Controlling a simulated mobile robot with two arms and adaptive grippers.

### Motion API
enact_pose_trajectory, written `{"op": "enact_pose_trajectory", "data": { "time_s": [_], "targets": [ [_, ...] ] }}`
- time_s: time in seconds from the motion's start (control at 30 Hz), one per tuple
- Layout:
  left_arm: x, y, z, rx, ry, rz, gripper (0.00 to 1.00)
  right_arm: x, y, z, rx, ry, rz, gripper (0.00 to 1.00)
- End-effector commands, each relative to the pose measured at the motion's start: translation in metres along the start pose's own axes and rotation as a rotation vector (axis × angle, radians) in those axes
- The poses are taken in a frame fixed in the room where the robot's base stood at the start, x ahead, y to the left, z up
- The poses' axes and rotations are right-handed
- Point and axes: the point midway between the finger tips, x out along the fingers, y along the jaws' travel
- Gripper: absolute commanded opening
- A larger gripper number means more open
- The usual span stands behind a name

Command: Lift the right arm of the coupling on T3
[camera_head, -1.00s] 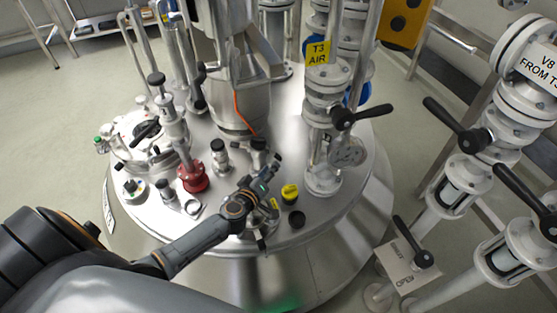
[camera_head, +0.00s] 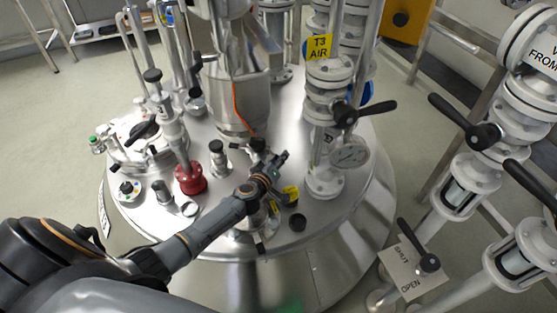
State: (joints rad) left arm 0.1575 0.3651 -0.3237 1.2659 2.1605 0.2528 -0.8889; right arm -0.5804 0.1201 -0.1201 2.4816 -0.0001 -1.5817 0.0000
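The T3 vessel has a round steel lid (camera_head: 345,208) crowded with fittings. My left gripper (camera_head: 280,160) reaches in from the lower left, over the front middle of the lid. Its fingers are small and dark, and I cannot tell whether they are open. A small metal fitting with a yellow tag (camera_head: 274,208) and a dark lever (camera_head: 259,244) shows just below my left wrist; it looks like the coupling. My arm hides much of it, and I cannot make out its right arm clearly or whether the gripper touches it. My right gripper is not in view.
A red flanged fitting (camera_head: 190,179) stands left of my gripper. A yellow item (camera_head: 291,193) and a black cap (camera_head: 298,222) are close on its right.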

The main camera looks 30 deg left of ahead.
Motion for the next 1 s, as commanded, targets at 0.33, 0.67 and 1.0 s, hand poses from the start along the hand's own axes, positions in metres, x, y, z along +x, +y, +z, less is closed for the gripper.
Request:
{"op": "enact_pose_trajectory", "data": {
  "time_s": [0.33, 0.67, 1.0],
  "targets": [
    [0.0, 0.0, 0.0, 0.0, 0.0, 0.0, 0.0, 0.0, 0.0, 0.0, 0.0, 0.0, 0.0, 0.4],
    [0.0, 0.001, 0.0, -0.025, 0.001, 0.01, 0.0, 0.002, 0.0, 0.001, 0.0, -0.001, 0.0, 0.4],
    [0.0, 0.009, 0.001, -0.201, 0.0, 0.082, 0.0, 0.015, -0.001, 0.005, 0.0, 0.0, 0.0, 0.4]
  ]
}}
